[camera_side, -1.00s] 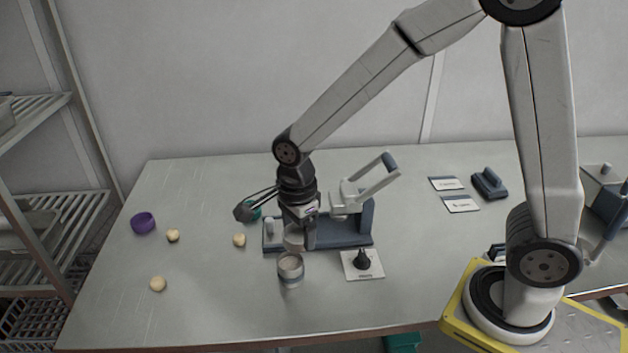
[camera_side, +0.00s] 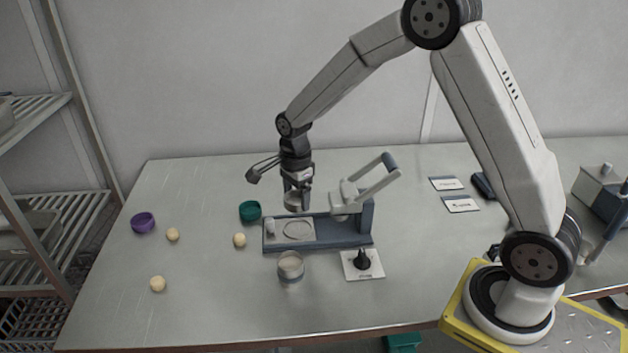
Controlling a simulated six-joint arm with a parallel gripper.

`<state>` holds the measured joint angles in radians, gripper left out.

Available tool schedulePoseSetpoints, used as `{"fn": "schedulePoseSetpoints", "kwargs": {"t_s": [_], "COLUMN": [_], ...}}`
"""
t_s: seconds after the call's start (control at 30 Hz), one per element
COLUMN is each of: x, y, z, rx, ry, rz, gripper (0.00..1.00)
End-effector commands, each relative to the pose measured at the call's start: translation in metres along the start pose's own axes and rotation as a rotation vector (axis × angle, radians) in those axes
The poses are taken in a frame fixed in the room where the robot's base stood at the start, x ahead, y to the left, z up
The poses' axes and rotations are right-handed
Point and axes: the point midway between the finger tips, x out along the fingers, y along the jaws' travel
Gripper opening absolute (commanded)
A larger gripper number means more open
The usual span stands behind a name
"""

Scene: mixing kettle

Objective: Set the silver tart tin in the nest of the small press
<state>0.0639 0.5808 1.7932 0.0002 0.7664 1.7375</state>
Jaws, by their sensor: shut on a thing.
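My gripper (camera_side: 297,203) is shut on the silver tart tin (camera_side: 292,207), seen as a small pale piece between and below its fingers. The fingers hide part of the tin. The small press (camera_side: 335,232) has a blue-grey base, a pale lever arm and a raised handle. Its nest (camera_side: 298,229) is an empty round ring on the left part of the base. The gripper and tin are above and behind the nest, apart from it.
A teal cup (camera_side: 250,211) stands left of the press and a purple cup (camera_side: 143,223) at far left. Several dough balls (camera_side: 240,240) lie nearby. A grey-silver cup (camera_side: 290,268) and a card with a dark knob (camera_side: 362,263) stand in front.

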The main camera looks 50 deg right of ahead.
Motion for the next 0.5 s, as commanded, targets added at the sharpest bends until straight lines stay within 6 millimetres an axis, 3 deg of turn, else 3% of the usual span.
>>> {"fn": "schedulePoseSetpoints", "kwargs": {"t_s": [0.5], "x": [0.027], "y": [0.001], "z": [0.0], "rx": [0.0], "ry": [0.001], "rz": [0.003], "gripper": [0.26]}}
